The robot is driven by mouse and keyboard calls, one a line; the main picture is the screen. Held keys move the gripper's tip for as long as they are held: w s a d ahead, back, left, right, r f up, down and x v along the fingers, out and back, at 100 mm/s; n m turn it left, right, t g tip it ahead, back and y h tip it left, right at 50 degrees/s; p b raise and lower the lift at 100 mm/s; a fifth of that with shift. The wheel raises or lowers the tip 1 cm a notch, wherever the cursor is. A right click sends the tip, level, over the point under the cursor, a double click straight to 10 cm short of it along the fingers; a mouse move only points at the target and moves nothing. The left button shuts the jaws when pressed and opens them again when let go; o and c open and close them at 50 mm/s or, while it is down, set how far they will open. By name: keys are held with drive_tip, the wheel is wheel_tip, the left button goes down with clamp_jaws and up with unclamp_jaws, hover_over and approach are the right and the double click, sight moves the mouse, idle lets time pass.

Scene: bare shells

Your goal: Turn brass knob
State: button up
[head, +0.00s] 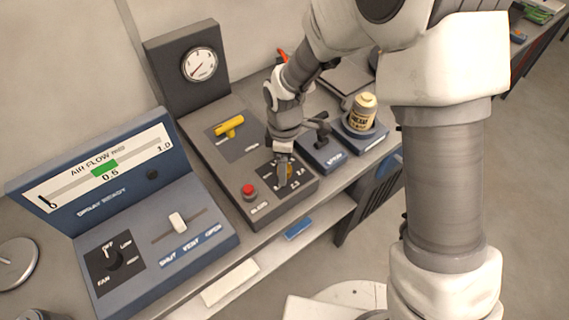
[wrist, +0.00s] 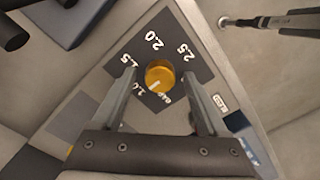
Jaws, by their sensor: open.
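The brass knob (wrist: 160,77) is a round, yellow-gold dial with a pale pointer line on its top. It sits on a dark square plate marked 1.0, 1.5, 2.0 and 2.5. In the wrist view its pointer line aims down and to the left, near the 1.0 mark. My gripper (wrist: 160,90) is open, with one finger on each side of the knob and a visible gap to both. In the head view my gripper (head: 284,178) is over the dial plate and mostly hides the knob (head: 290,171).
A red button (head: 248,190) is left of the dial, and a yellow handle (head: 229,126) is behind it. A black lever (head: 321,130) and a cream container (head: 362,112) stand to the right. A blue air-flow panel (head: 100,172) is at left. The bench front edge is close.

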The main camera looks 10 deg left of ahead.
clamp_jaws()
drive_tip(key=shift+m, duration=0.3)
drive_tip(key=m+b, duration=0.2)
drive_tip(key=m, duration=0.2)
drive_tip(key=shift+m, duration=0.3)
drive_tip(key=m+b, duration=0.2)
drive_tip(key=m, duration=1)
drive_tip(key=shift+m+b, duration=0.35)
drive_tip(key=shift+m, duration=0.05)
drive_tip(key=m, duration=0.5)
drive_tip(key=shift+m, duration=0.3)
